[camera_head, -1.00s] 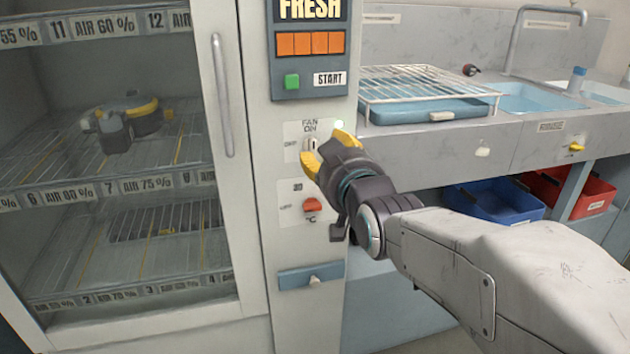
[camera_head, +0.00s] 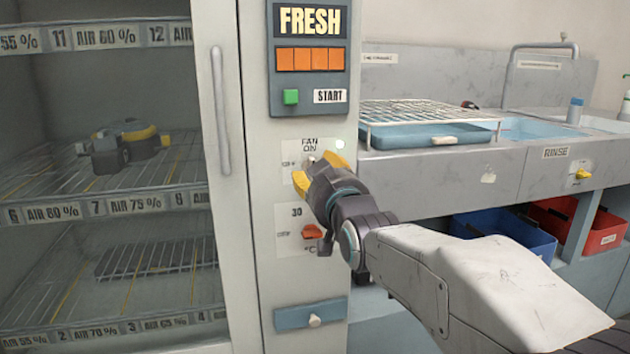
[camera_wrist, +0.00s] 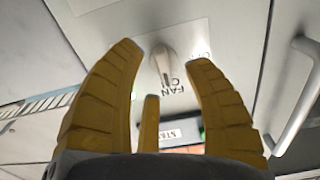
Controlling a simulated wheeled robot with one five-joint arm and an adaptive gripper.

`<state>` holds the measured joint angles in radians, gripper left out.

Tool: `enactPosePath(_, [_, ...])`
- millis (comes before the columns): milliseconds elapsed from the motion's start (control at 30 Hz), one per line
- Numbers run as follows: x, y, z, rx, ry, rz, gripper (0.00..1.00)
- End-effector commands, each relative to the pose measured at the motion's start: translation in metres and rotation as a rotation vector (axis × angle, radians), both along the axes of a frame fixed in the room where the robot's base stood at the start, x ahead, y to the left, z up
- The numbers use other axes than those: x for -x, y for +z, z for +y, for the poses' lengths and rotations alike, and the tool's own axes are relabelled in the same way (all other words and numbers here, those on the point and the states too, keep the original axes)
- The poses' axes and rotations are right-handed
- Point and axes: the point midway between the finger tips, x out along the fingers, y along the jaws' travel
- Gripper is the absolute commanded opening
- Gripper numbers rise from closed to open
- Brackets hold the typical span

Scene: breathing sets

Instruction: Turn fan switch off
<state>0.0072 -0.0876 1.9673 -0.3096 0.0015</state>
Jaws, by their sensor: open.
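The fan switch (camera_head: 312,159) is a small pale lever on a white plate of the cabinet's control column, under the words FAN ON. My gripper partly hides it in the head view. In the wrist view the switch (camera_wrist: 163,68) is a grey lever between my open yellow fingers, its narrow end toward the FAN label and an OFF mark to the right. A pale round lamp (camera_head: 340,145) beside the plate looks lit. My gripper (camera_head: 320,170) is open in front of the switch; it also shows in the wrist view (camera_wrist: 166,57). I cannot tell whether a finger touches the lever.
An orange-red temperature knob (camera_head: 312,231) sits just below. A green START button (camera_head: 291,97) is above. The glass door's long handle (camera_head: 222,115) stands out at the left. A counter with a wire rack (camera_head: 430,110) is at the right.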

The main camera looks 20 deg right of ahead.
Motion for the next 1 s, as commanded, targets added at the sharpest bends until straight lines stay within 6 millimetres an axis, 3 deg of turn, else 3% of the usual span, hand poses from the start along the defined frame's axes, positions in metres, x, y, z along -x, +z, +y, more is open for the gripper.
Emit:
enactPosePath(300, [-0.025, -0.001, 0.0, 0.0, 0.0, 0.002, 0.46])
enactPosePath(800, [-0.03, 0.0, 0.0, 0.0, 0.0, 0.001, 0.47])
enactPosePath(1000, [-0.03, 0.0, 0.0, 0.0, 0.0, 0.001, 0.29])
